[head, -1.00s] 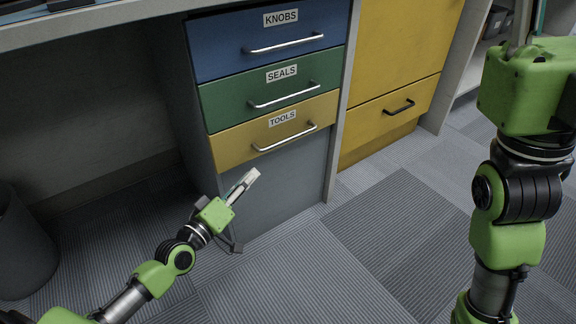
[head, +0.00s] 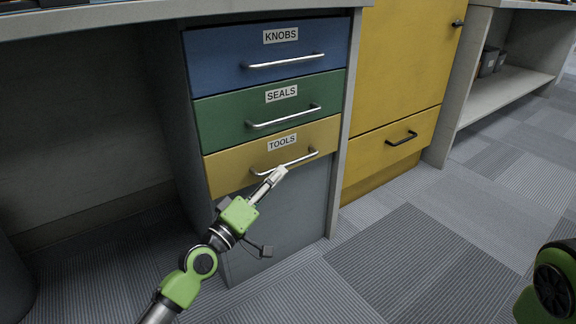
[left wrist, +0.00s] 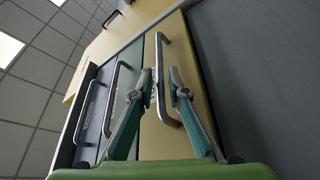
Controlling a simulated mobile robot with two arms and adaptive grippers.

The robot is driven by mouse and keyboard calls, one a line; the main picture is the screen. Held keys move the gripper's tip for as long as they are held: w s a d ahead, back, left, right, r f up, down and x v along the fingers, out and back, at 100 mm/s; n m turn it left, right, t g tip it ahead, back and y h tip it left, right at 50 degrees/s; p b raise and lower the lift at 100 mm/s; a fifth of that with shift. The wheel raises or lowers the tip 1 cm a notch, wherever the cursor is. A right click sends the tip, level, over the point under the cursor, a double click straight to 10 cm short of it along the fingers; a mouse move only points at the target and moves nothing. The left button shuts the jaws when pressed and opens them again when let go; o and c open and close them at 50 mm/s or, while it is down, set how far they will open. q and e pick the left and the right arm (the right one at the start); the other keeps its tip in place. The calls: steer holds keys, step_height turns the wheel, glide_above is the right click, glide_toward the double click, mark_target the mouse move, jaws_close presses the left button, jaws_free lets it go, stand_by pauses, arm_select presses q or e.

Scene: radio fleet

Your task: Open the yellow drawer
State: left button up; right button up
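The yellow drawer labelled TOOLS (head: 228,172) is the lowest of three stacked drawers and looks shut flush. Its silver bar handle (head: 299,160) runs across the front; the drawer front (left wrist: 188,62) and handle (left wrist: 157,52) also show in the left wrist view. My left gripper (head: 280,173) is at the handle. In the left wrist view its two teal-and-grey fingers (left wrist: 161,76) are apart, with the handle bar appearing between their tips. Contact with the bar cannot be told. My right gripper is out of view.
The green SEALS drawer (head: 220,111) and blue KNOBS drawer (head: 215,60) are above, both shut with silver handles. A wider yellow drawer (head: 370,158) with a black handle is to the right. A grey panel (head: 300,205) lies below. The carpet (head: 420,260) in front is clear.

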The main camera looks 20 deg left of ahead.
mark_target(288, 165)
arm_select(q)
steer(key=shift+b+x, duration=0.5)
steer(key=shift+x, duration=2.25)
steer(key=shift+c, duration=0.3)
jaws_close()
